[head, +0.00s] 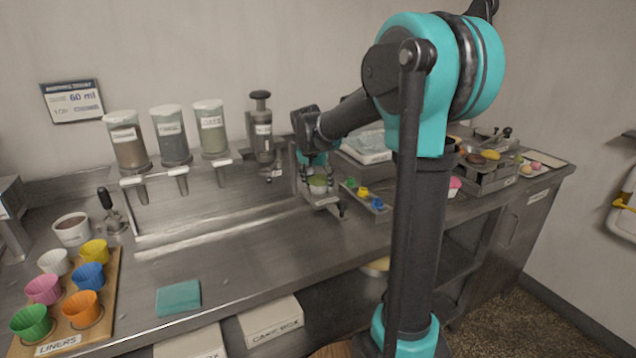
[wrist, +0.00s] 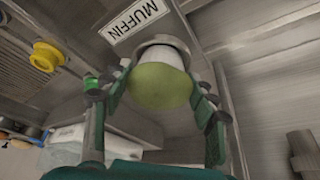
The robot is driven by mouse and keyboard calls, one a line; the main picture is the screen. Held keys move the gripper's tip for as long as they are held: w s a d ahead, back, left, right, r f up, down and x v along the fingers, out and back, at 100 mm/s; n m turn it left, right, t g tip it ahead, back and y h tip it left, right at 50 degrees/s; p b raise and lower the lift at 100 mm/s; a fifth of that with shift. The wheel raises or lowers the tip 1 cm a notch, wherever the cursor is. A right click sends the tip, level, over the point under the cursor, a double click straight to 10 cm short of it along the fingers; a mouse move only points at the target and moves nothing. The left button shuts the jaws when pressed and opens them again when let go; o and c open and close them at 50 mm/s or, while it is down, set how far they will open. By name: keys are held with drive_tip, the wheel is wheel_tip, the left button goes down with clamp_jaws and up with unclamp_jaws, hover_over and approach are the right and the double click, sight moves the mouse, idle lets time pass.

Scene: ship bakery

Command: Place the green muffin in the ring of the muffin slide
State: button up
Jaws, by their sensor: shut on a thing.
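The green muffin (wrist: 160,86) has a green top and a pale side and sits between my fingers in the wrist view. My gripper (wrist: 163,100) is shut on it; in the head view my gripper (head: 316,182) is at the middle of the counter, over the muffin slide. The muffin slide (head: 330,203) shows as a metal piece under my gripper. Its ring (wrist: 165,42) is a metal rim right at the muffin's far end, by a label reading MUFFIN. I cannot tell whether the muffin is inside the ring or just above it.
A tray with yellow, green and blue knobs (head: 364,192) is just right of the slide. Dispensers (head: 173,138) and a press (head: 262,135) stand behind to the left. A liner board (head: 110,290) with coloured cups and a teal cloth (head: 179,298) lie at front left.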

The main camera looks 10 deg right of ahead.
drive_tip(key=shift+f, duration=0.15)
drive_tip(key=o, duration=0.8)
drive_tip(key=v, duration=1.2)
